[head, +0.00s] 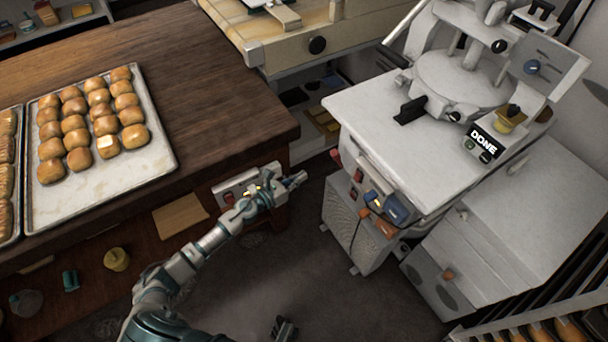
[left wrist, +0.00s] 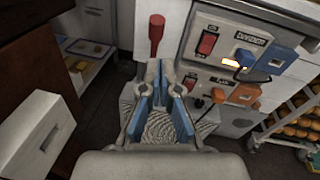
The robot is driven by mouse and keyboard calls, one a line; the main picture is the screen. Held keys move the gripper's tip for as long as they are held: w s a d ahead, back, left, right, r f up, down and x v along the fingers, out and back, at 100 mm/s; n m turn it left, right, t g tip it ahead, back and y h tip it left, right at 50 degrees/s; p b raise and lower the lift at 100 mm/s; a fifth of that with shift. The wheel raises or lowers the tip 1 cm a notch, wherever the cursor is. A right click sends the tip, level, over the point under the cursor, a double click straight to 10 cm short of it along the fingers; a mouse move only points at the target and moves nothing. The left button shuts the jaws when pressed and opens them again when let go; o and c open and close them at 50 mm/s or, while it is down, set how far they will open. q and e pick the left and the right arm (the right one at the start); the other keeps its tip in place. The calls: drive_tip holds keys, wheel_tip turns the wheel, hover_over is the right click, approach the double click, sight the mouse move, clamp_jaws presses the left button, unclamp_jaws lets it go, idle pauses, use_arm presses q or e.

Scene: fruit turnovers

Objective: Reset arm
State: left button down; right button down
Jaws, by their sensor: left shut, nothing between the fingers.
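My left arm reaches in from the bottom left of the head view. My left gripper (head: 298,179) is in the air past the front right corner of the wooden table, left of the white machine. It is shut and empty. In the left wrist view its two fingers with blue inner pads (left wrist: 161,72) point at the machine's front, below a red-handled lever (left wrist: 156,30). A small dark part (head: 285,328) at the bottom edge of the head view looks like the tip of my right gripper; its jaws cannot be made out.
A tray (head: 160,160) of baked buns lies on the wooden table (head: 225,110). The white machine (head: 365,105) shows "DONE" on its display (head: 484,141); switches and blue and orange plugs (left wrist: 285,57) are on its front. A rack of buns (head: 540,332) stands at the bottom right. The floor between is clear.

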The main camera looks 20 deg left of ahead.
use_arm(q)
drive_tip(key=shift+a, duration=0.15)
use_arm(e)
drive_tip(key=shift+a, duration=0.1)
